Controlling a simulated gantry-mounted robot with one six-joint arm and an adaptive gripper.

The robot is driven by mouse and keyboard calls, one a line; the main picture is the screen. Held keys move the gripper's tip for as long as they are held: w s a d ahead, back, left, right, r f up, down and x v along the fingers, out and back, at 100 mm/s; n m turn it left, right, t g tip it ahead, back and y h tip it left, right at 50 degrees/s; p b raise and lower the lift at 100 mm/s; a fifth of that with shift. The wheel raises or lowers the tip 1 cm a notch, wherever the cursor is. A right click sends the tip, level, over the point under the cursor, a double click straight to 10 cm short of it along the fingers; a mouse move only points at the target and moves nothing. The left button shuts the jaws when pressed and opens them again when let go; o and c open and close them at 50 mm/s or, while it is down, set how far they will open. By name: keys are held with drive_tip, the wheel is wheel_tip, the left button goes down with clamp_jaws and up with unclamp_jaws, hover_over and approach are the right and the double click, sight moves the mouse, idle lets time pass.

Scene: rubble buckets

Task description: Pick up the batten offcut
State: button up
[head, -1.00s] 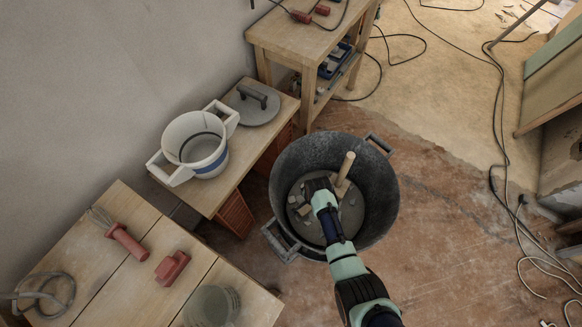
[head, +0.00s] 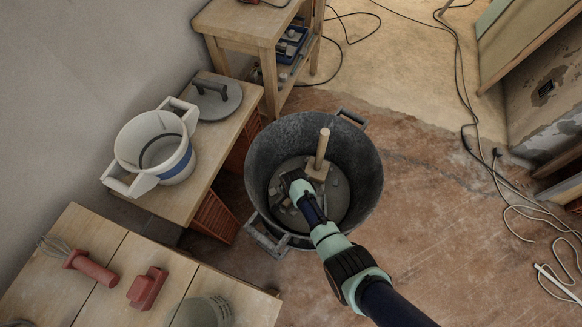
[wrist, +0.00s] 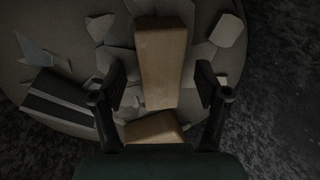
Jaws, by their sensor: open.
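A tan wooden piece (wrist: 164,62), which looks like the batten offcut, lies among grey rubble in the wrist view. Its near end reaches between the two fingers of my open gripper (wrist: 161,84), with gaps on both sides. A second tan wooden face (wrist: 155,128) shows nearer my palm; I cannot tell if it is a separate piece. In the head view my gripper (head: 292,181) is down inside the dark rubble bucket (head: 369,165) and hides what lies beneath it. A wooden stick (head: 322,148) stands upright beside it, with a wooden block (head: 316,170) at its base.
The bucket wall surrounds my gripper. A dark block with a grey stripe (wrist: 58,102) lies left of the fingers in the wrist view. A white bucket (head: 160,150) and a grey lid (head: 215,98) sit on a low bench at left. Bare floor (head: 425,235) lies to the right.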

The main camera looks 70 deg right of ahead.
drive_tip(key=c, duration=1.3)
wheel_tip(320, 180, up, 20)
drive_tip(key=p, duration=1.2)
